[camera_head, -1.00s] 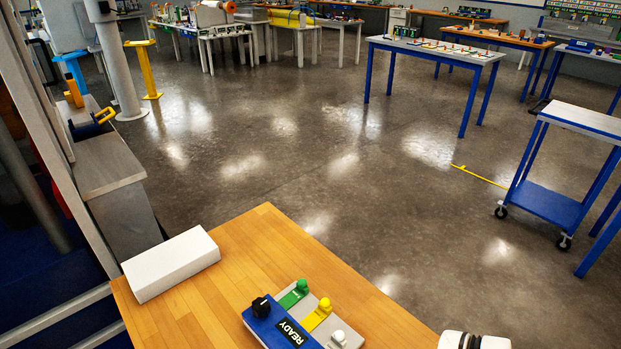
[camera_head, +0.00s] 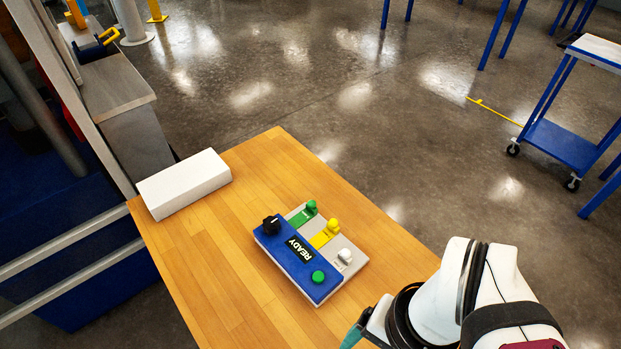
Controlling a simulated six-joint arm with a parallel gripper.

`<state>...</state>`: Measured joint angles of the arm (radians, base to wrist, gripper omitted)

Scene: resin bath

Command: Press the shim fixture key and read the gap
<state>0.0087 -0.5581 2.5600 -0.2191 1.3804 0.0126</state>
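The shim fixture (camera_head: 276,248) lies on the wooden table, a blue and grey block with a dark display reading "READY" (camera_head: 301,248). A round green key (camera_head: 318,277) sits on its blue part near the right end, and a black knob (camera_head: 271,224) at the left end. Green (camera_head: 311,207), yellow (camera_head: 333,226) and white (camera_head: 345,256) knobbed pieces stand along its grey side. No gap figure shows on the display. My white arm enters at the lower right, beside the fixture and apart from it. My gripper's fingertips are out of view below the frame.
The wooden table (camera_head: 220,250) is clear to the left of and in front of the fixture. A white block (camera_head: 184,184) lies at its far left corner. A blue cart (camera_head: 565,140) stands on the floor at the right, away from the table.

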